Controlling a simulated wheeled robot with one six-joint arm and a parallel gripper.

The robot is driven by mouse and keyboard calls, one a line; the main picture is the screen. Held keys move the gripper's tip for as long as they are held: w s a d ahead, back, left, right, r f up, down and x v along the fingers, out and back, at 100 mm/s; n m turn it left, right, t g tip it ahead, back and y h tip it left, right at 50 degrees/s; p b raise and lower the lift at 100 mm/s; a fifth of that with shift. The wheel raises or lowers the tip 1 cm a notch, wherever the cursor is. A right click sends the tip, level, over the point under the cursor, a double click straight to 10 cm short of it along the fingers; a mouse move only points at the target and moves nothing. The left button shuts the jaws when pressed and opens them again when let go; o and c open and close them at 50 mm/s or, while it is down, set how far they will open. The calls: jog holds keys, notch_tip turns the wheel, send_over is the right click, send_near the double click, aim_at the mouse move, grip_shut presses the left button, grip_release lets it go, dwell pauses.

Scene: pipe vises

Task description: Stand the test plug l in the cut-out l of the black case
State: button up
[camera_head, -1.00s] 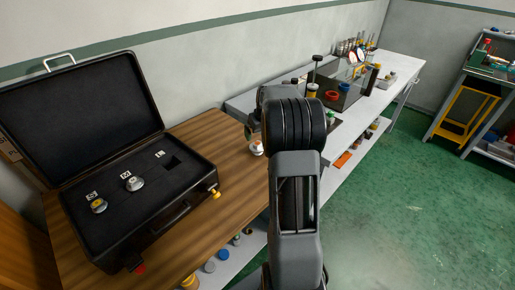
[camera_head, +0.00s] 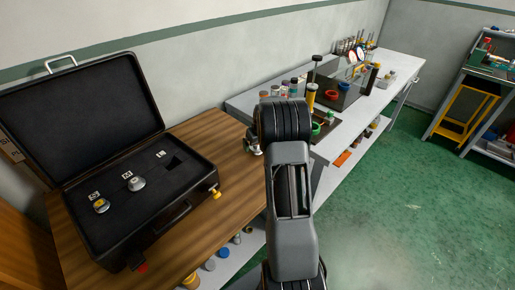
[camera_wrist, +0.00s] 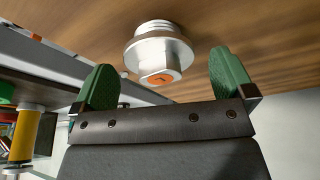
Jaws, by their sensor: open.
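The test plug l (camera_wrist: 160,50) is a silver plug with a round flange, a hex body and an orange marked end. In the wrist view it stands on the brown wooden table top. My gripper (camera_wrist: 162,62) is open, with a green finger on each side of the plug's hex end and a gap to both. The black case (camera_head: 187,207) lies open on the wooden table at left in the head view. In the head view my arm mostly hides my gripper, and I cannot make out the plug.
Two other plugs, a yellow-marked one (camera_head: 101,206) and a silver one (camera_head: 138,184), stand in the case. The case's open lid (camera_head: 80,115) rises behind them. Bare wooden table (camera_head: 215,135) lies right of the case. A grey workbench (camera_head: 350,125) with jars and tools stands beyond.

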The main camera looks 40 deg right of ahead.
jog(key=c, duration=1.2)
